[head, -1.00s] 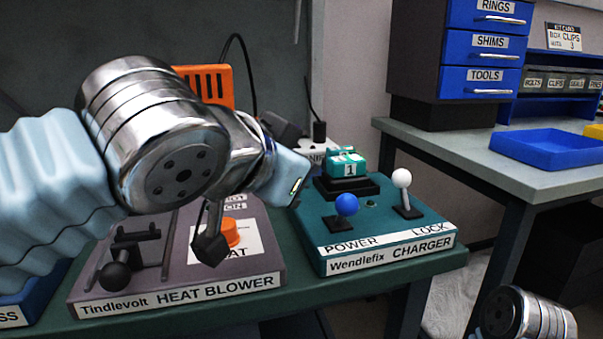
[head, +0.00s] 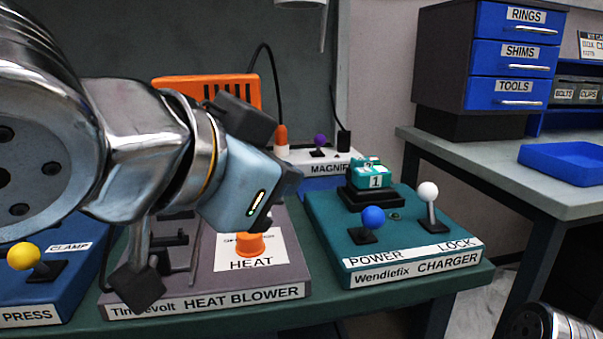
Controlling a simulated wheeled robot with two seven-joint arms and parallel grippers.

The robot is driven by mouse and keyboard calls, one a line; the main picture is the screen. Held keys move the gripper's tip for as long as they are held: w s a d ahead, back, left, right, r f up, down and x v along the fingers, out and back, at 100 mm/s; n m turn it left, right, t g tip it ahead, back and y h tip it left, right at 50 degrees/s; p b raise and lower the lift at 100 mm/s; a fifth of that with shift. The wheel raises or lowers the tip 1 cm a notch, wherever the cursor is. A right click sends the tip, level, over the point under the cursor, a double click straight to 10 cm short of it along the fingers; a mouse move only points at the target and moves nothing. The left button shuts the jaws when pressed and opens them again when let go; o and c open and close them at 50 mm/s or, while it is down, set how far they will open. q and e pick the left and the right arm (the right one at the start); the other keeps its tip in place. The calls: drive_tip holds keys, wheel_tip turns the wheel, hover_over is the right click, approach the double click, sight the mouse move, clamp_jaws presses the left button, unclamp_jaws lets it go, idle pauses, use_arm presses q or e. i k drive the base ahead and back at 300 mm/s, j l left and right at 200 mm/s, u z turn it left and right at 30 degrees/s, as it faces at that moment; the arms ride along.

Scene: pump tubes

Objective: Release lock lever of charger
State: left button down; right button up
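The charger (head: 408,238) is a teal box at the right end of the green bench. Its lock lever (head: 430,204) has a white ball knob and stands near upright at the right, above the LOCK label. Its power lever (head: 371,223) has a blue ball and leans toward the front. A teal battery (head: 372,172) marked 1 sits in the black dock at the charger's back. My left gripper (head: 215,200) is in front of the heat blower, left of the charger and apart from it; its fingers are mostly hidden. Of my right arm (head: 555,325), only a link shows at bottom right.
The heat blower (head: 210,297) has an orange button (head: 251,244). The press (head: 40,295) with a yellow knob (head: 24,256) stands left. The magnifier base (head: 318,160) is behind. A side table (head: 500,150) holds drawers and a blue tray (head: 565,160).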

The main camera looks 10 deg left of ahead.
sight(427, 191)
drive_tip(key=k+j, duration=0.3)
drive_tip(key=k, duration=0.15)
drive_tip(key=k+j, duration=0.3)
drive_tip(key=k, duration=0.15)
